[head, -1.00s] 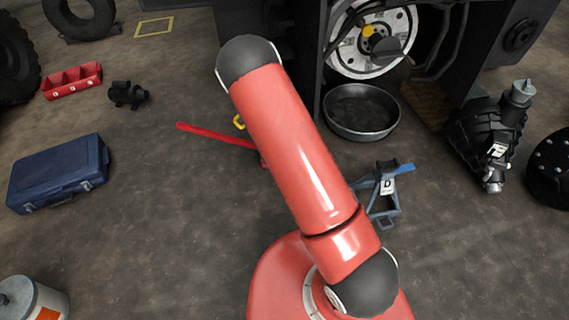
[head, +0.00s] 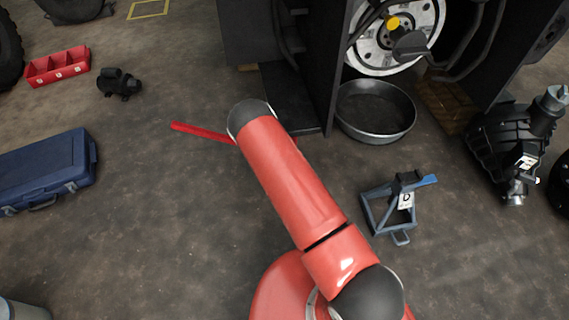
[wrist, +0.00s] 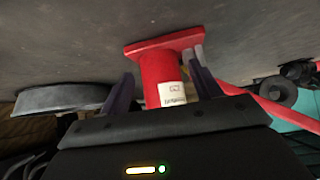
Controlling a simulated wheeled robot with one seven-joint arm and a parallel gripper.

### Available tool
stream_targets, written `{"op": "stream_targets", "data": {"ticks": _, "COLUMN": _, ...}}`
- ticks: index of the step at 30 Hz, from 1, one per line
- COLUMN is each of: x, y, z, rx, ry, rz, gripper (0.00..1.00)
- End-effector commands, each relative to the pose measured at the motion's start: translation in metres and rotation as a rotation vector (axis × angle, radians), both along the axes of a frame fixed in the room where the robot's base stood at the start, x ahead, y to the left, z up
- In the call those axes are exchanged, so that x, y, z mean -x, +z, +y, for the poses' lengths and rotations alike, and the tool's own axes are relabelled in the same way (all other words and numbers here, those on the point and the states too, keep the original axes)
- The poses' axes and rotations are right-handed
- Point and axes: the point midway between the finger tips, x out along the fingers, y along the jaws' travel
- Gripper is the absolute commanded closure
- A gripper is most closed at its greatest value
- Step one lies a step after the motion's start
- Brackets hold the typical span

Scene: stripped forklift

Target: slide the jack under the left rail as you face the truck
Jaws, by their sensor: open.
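The red jack (wrist: 162,75) shows in the wrist view with a broad red base, a white label and a red bar running off to the right. My open gripper (wrist: 162,88) has one dark finger on each side of the jack's body; whether they touch it I cannot tell.
A round drain pan (head: 375,112) sits on the floor by the truck. A grey-blue stand (head: 397,208) marked D is right of my arm. A blue case (head: 45,170), a red tray (head: 57,66) and a black part (head: 119,84) lie left. Floor between case and arm is clear.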

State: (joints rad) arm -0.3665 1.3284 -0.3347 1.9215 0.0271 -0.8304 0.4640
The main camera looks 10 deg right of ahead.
Motion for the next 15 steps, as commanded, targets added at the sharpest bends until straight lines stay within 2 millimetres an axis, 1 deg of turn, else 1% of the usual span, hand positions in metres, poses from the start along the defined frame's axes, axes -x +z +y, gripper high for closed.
{"op": "stream_targets", "data": {"ticks": 1, "x": -0.002, "y": -0.007, "z": 0.000, "rx": -0.001, "ry": 0.001, "rz": -0.001, "gripper": 0.36}}
{"op": "stream_targets", "data": {"ticks": 15, "x": -0.021, "y": -0.039, "z": -0.002, "rx": 0.001, "ry": 0.001, "rz": 0.001, "gripper": 0.36}}
